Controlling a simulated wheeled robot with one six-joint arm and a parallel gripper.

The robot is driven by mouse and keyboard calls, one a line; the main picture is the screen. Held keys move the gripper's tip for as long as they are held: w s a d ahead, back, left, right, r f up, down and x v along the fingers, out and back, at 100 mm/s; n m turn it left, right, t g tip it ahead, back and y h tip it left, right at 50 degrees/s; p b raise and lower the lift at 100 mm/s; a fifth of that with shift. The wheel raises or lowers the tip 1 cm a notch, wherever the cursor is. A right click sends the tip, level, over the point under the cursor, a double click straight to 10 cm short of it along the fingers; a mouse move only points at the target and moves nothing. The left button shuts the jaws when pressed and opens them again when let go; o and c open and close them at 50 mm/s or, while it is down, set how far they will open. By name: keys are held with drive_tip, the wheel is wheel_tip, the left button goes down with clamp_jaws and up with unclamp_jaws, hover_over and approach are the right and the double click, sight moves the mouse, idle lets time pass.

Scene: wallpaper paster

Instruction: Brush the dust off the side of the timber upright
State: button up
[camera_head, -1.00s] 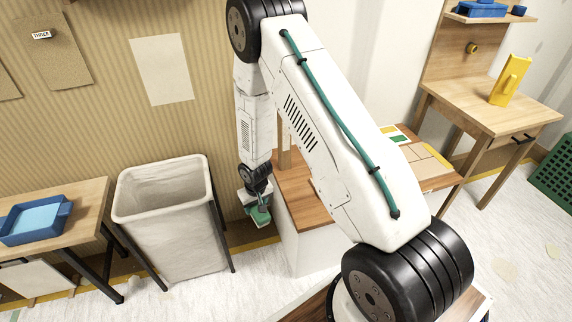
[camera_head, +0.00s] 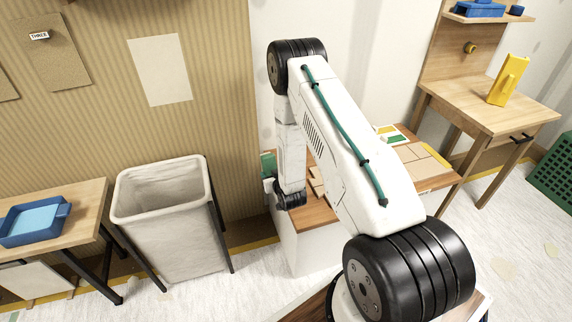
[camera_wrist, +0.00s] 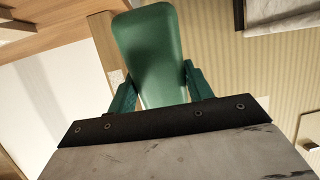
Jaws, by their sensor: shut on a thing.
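My gripper (camera_wrist: 158,88) is shut on a green brush (camera_wrist: 148,45) in the wrist view; the green fingers hold it on both sides. Its bristles cannot be made out. A narrow wooden strip, which looks like the timber upright (camera_wrist: 104,38), runs just left of the brush in the wrist view. I cannot tell whether they touch. In the head view my arm hides the upright. No dust can be made out on it.
A pale bin (camera_head: 165,220) stands left of the bench (camera_head: 312,216). A blue tray (camera_head: 38,220) lies on the left table. Flat boards lie on the bench's right part. A yellow object (camera_head: 508,80) stands on the right table. A ribbed wall is close behind.

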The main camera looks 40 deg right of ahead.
drive_tip(key=s+d+r+t+h, duration=0.2)
drive_tip(key=d+r+t, duration=0.2)
drive_tip(key=d, duration=0.1)
drive_tip(key=shift+m, duration=0.4)
drive_tip(key=x, duration=0.6)
drive_tip(key=shift+w+d, duration=0.15)
drive_tip(key=shift+w, duration=0.1)
drive_tip(key=shift+x, duration=1.25)
idle(1.2)
idle(0.6)
